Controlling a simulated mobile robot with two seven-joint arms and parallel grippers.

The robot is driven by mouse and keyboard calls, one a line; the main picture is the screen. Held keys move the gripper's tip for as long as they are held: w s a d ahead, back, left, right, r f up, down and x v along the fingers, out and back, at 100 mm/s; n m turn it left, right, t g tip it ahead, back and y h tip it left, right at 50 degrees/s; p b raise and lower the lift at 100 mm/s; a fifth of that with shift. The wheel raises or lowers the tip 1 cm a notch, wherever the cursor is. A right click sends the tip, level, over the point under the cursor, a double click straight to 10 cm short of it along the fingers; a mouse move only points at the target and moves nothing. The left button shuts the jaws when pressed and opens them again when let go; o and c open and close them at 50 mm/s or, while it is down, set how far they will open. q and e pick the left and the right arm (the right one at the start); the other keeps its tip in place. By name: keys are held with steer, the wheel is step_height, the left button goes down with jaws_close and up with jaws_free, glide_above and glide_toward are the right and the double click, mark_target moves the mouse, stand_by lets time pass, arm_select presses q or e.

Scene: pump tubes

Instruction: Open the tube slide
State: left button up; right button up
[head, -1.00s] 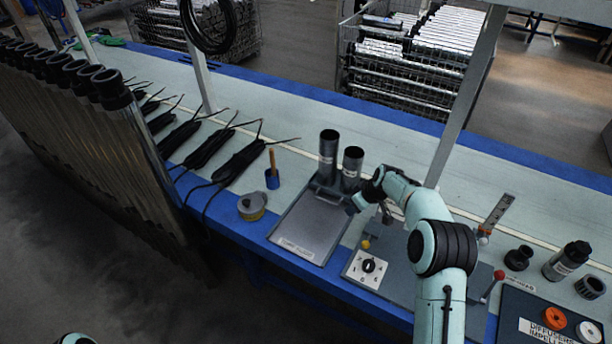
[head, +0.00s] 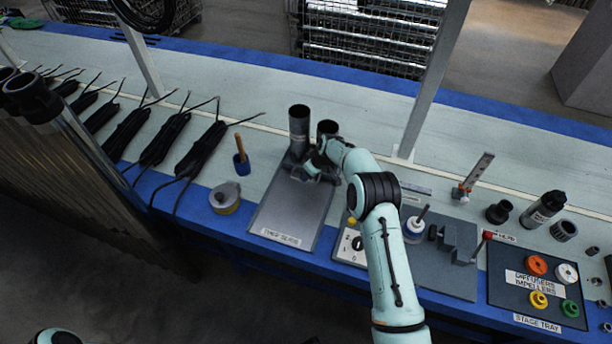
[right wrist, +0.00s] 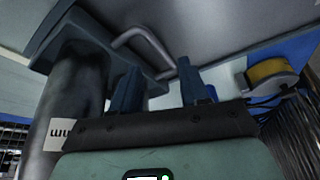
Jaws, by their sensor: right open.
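The tube slide is a flat grey plate (head: 288,212) with a white label at its front edge, lying on the bench. Two dark upright tubes (head: 299,130) stand at its back end. A metal U-shaped handle (right wrist: 150,38) shows in the right wrist view, on the slide close to the tubes. My right gripper (head: 312,167) is over the slide's back part, just in front of the tubes. In the right wrist view its two fingers (right wrist: 158,85) are apart, with one end of the handle between them; contact cannot be told. My left gripper is not in view.
A yellow tape roll (head: 225,198) and a blue cup (head: 241,163) stand left of the slide. A dial panel (head: 352,246), a grey fixture (head: 455,243) and a stage tray (head: 528,285) lie to the right. Black cable bundles (head: 163,138) lie further left.

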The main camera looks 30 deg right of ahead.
steer(key=shift+x, duration=2.3)
steer(key=shift+r, duration=0.1)
jaws_close()
